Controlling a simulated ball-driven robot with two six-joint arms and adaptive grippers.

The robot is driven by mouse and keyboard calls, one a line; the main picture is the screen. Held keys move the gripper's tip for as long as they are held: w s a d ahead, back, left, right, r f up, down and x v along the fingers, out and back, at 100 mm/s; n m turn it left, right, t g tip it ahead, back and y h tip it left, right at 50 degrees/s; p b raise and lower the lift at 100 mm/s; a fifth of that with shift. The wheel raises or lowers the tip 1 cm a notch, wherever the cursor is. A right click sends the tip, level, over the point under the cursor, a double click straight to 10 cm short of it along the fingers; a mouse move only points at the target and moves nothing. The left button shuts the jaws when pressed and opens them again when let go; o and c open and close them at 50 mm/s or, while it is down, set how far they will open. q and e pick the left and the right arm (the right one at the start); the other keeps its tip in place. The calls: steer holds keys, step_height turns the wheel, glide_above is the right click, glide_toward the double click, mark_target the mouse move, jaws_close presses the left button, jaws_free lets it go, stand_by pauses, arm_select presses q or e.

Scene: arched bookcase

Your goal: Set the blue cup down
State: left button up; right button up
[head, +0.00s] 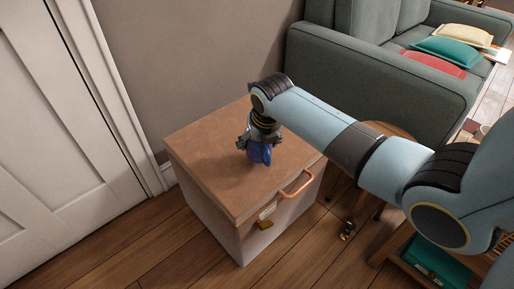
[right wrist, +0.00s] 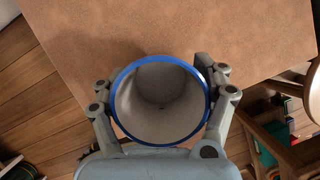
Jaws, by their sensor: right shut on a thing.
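The blue cup (head: 259,153) is under my right gripper (head: 247,141) in the head view, over the brown top of a box-like chest (head: 205,165). In the right wrist view I look into the cup (right wrist: 160,140), which has a blue rim and a pale inside and looks empty. The right gripper's fingers (right wrist: 160,105) are shut on it from both sides. The chest top (right wrist: 200,30) lies beyond the cup. I cannot tell whether the cup's base touches the chest top. My left gripper is not in view.
The chest has a copper handle (head: 297,185) and a latch (head: 266,212) at its front. A grey-green sofa (head: 370,75) with cushions stands behind, and a white door (head: 60,130) is at left. A round wooden stool (head: 390,130) is partly hidden behind my arm. Most of the chest top is clear.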

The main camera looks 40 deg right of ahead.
mark_target(258, 152)
step_height(258, 152, down, 4)
steer(key=shift+f+b, duration=0.1)
steer(key=shift+b, duration=0.95)
steer(key=shift+w, duration=0.1)
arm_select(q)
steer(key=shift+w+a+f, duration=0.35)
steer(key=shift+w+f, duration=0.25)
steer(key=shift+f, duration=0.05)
arm_select(e)
steer(key=o, duration=1.5)
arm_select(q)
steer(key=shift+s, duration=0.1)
